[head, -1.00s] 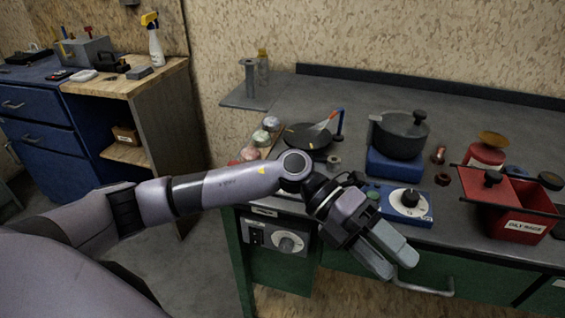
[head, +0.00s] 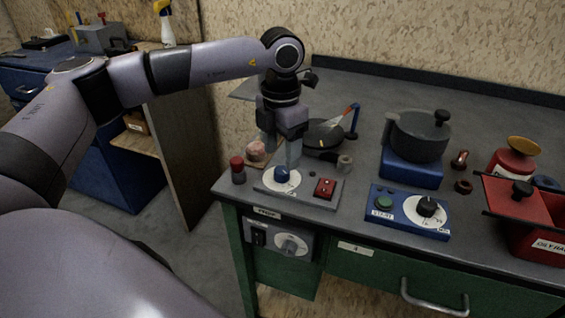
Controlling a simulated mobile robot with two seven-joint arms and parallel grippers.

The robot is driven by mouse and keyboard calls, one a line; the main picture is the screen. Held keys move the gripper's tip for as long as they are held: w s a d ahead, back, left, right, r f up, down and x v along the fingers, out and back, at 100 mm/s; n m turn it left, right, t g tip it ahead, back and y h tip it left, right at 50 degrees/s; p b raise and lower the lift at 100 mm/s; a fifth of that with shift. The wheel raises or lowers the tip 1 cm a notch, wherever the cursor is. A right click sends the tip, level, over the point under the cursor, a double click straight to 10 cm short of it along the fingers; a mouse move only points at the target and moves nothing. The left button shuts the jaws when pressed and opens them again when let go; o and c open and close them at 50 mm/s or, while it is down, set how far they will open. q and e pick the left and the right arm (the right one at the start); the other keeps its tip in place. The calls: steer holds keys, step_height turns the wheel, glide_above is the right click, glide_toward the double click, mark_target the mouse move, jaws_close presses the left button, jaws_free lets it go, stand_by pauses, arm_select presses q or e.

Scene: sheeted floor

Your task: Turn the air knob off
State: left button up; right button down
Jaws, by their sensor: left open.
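My left gripper (head: 281,158) points down, open, with its fingertips just above a blue knob (head: 282,175) on a white dial. Whether the fingers touch the knob is hard to tell. This dial sits on a grey panel (head: 322,200) with a red switch, near the bench's front left corner. A black knob (head: 427,207) on a white dial sits on a blue box to the right. A grey knob (head: 290,246) is on a panel on the bench front. The labels are too small to show which knob is for air. My right gripper is out of view.
A red-capped jar (head: 237,168) stands left of the grey panel. Behind are a pan (head: 325,137) and a pot (head: 418,136) on a blue base. A red box (head: 535,222) stands at the right. The bench between the grey panel and blue box is clear.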

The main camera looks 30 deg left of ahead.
mark_target(282, 170)
arm_select(q)
step_height(282, 170, down, 3)
steer(key=shift+r, duration=0.15)
steer(key=shift+f, duration=0.7)
steer(key=c, duration=1)
steer(key=shift+c, duration=0.2)
